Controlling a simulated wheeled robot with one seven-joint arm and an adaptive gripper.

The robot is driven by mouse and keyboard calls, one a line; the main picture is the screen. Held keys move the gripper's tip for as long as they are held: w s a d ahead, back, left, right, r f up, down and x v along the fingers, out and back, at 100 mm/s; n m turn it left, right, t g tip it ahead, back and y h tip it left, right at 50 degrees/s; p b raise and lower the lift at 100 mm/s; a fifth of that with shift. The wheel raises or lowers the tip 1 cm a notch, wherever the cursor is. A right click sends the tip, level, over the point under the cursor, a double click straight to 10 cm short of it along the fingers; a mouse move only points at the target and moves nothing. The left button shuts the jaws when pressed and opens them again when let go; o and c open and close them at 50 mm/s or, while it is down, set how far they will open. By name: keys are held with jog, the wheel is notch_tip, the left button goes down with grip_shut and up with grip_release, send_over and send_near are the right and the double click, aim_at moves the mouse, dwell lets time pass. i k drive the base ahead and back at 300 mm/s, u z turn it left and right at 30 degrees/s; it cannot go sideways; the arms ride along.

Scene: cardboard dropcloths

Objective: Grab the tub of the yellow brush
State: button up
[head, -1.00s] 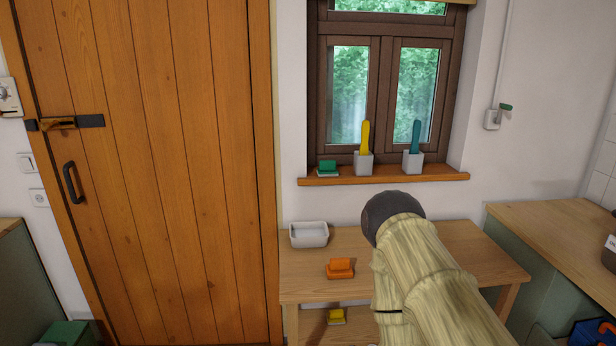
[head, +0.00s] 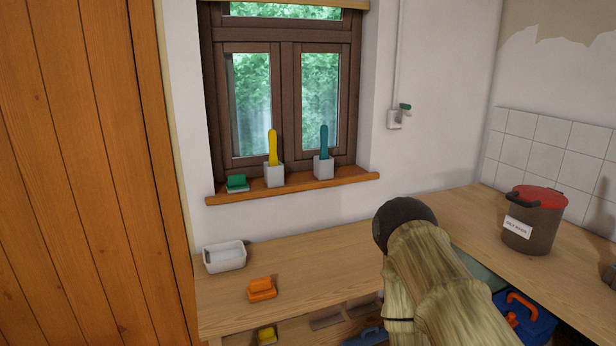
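The yellow brush (head: 272,146) stands upright in a small light grey tub (head: 274,176) on the wooden window sill. A teal brush (head: 324,140) stands in a like grey tub (head: 323,168) to its right on the same sill. My arm, in a pale cover with a dark rounded part, rises from the lower right in front of the bench. My gripper's fingers do not show, and nothing touches the tub.
A green-topped block (head: 237,183) sits at the left of the sill (head: 345,185). The bench (head: 310,255) below bears a white tray (head: 225,257) and an orange block (head: 262,290). A red-lidded bin (head: 533,220) stands on the right worktop. A wooden door (head: 80,170) is at left.

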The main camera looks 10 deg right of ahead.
aim_at(273, 176)
jog(key=u, duration=0.6)
jog(key=i, duration=1.25)
jog(key=z, duration=0.5)
